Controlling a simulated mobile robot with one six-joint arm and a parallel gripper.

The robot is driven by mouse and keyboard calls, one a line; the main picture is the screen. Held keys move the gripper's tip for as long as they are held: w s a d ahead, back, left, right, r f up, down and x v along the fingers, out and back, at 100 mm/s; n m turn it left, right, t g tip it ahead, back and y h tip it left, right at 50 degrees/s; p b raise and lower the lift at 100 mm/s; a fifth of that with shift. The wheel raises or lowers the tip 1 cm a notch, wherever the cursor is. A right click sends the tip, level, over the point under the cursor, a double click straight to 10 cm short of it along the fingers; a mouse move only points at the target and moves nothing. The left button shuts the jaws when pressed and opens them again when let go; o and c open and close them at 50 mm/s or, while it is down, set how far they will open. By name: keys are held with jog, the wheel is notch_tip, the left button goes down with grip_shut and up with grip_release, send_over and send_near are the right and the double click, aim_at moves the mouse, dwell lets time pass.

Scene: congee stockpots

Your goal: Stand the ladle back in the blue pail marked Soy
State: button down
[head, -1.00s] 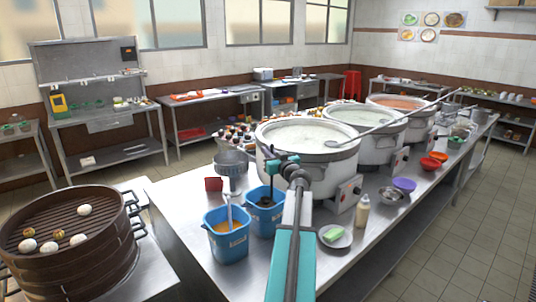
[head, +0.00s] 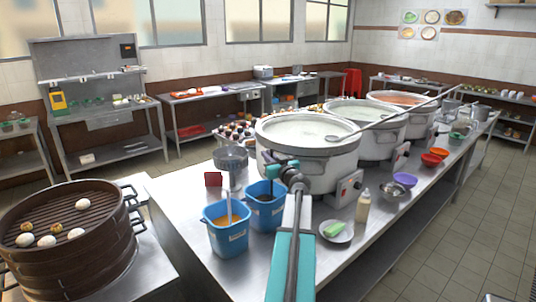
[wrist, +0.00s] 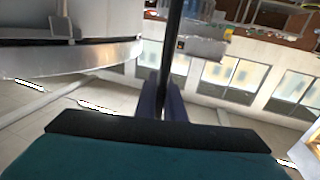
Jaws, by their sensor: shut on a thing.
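Two blue pails stand side by side on the steel counter. The front pail (head: 226,245) holds orange liquid and a pale upright handle; the rear pail (head: 266,212) holds dark liquid. Their labels are too small to read. My gripper (head: 291,171) is just right of and above the rear pail, beside the nearest pot. In the wrist view my gripper (wrist: 161,103) is shut on a thin dark rod, seemingly the ladle's handle (wrist: 175,45). That view looks upside down, so the rod hangs downward. The ladle's bowl is hidden, and I cannot tell whether it is inside a pail.
Three large pots (head: 305,150) line the counter, with a long pale-handled ladle (head: 400,113) lying across them. A plate (head: 336,232), a squeeze bottle (head: 363,206) and several bowls (head: 391,191) sit to the right. A bamboo steamer (head: 70,265) is at left.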

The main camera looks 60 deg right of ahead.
notch_tip(320, 180, down, 8)
jog(key=b, duration=0.1)
jog(key=shift+r+b, duration=0.25)
jog(key=shift+b, duration=0.1)
dwell(0.8)
jog(key=c, duration=1.8)
grip_release()
jog(key=shift+o, duration=0.2)
jog(key=b+v, duration=0.1)
jog(key=v, duration=1.2)
jog(key=shift+s+a, duration=0.2)
jog(key=shift+s, duration=0.1)
